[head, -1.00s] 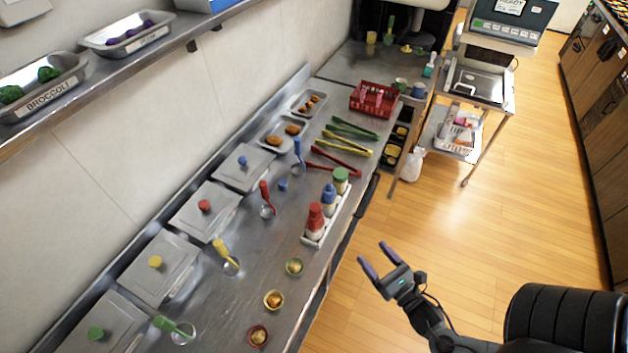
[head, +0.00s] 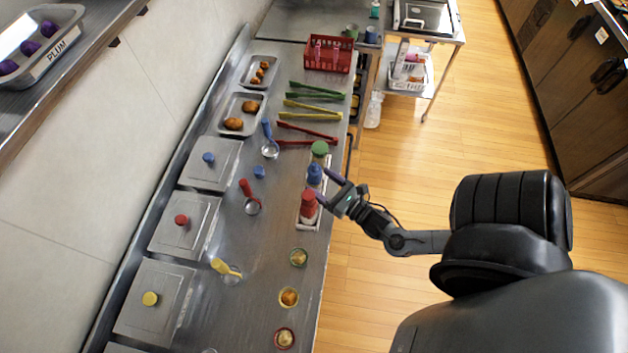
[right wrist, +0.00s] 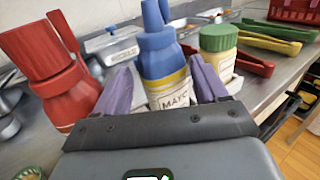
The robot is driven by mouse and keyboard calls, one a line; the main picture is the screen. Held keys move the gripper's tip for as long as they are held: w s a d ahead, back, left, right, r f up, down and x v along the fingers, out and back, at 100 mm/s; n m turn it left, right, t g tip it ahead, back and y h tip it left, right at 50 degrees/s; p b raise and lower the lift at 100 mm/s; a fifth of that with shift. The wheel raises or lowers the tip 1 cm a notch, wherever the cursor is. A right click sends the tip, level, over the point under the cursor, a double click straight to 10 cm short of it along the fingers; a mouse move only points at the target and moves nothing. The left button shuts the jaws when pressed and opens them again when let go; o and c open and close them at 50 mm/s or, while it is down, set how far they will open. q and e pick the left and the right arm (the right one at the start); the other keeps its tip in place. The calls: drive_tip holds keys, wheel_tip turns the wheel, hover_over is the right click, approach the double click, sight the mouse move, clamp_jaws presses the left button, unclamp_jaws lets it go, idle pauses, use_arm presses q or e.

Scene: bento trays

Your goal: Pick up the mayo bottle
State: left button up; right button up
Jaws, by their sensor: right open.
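The mayo bottle (head: 314,174) has a blue cap and stands upright in a white holder (head: 307,221) near the front edge of the counter. In the right wrist view the mayo bottle (right wrist: 167,85) shows its "MAYO" label between the purple fingers of my right gripper (right wrist: 165,90). My right gripper (head: 328,187) is open, with one finger on each side of the bottle. I cannot tell whether the fingers touch it. The red bottle (right wrist: 62,75) is on the left and the green-capped bottle (right wrist: 217,50) on the right. My left gripper is not in view.
Red tongs (head: 305,130), yellow tongs (head: 312,109) and green tongs (head: 317,91) lie beyond the bottles, before a red basket (head: 330,54). Lidded containers (head: 183,222) line the wall side. Small bowls (head: 289,297) sit nearer on the counter.

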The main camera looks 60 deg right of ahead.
sight(309, 173)
drive_tip(key=shift+x, duration=2.85)
drive_tip(key=shift+d, duration=0.1)
drive_tip(key=c, duration=0.3)
